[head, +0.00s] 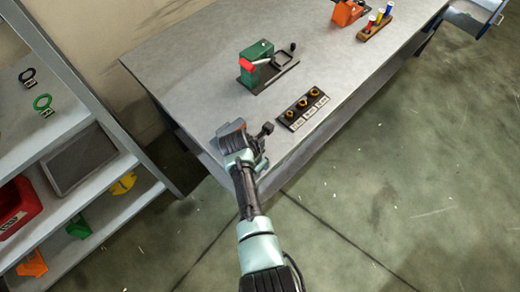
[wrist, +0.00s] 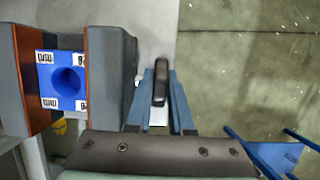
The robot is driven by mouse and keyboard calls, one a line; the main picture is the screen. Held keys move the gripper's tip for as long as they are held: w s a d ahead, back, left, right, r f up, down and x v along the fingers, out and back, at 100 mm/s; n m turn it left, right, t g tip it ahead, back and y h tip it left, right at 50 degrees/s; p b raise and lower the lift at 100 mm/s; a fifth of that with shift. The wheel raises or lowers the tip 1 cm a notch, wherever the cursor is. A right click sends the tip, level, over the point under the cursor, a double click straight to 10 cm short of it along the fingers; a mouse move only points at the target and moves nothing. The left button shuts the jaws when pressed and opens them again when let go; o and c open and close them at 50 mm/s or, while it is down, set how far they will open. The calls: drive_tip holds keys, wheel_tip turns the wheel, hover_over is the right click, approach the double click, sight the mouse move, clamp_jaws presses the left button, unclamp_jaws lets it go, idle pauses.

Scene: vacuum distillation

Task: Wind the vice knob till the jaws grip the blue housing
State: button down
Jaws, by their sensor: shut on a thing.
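The grey vice (wrist: 108,80) stands at the left of the wrist view, with orange-brown linings on its jaws. The blue housing (wrist: 48,88), with a round hole and small printed labels, sits between the jaws. Whether both linings touch it, I cannot tell. The dark vice knob (wrist: 160,82) is to the right of the vice. My gripper (wrist: 161,92) is shut on the knob, one finger on each side. In the head view, the vice (head: 230,129) is at the bench's near corner, partly hidden by my gripper (head: 262,139); the housing is not clear there.
The grey bench (head: 190,65) carries a black plate with brass fittings (head: 303,107), a green device (head: 256,62), an orange device (head: 346,13) and a rack of coloured pieces (head: 375,24). Shelves (head: 75,125) stand at the left. Open floor (head: 400,200) lies right of the bench.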

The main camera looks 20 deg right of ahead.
drive_tip(key=shift+d+y, duration=0.1)
drive_tip(key=shift+y, duration=0.5)
idle(0.9)
drive_tip(key=c, duration=0.8)
unclamp_jaws()
drive_tip(key=shift+d, duration=0.1)
drive_tip(key=shift+w, duration=0.15)
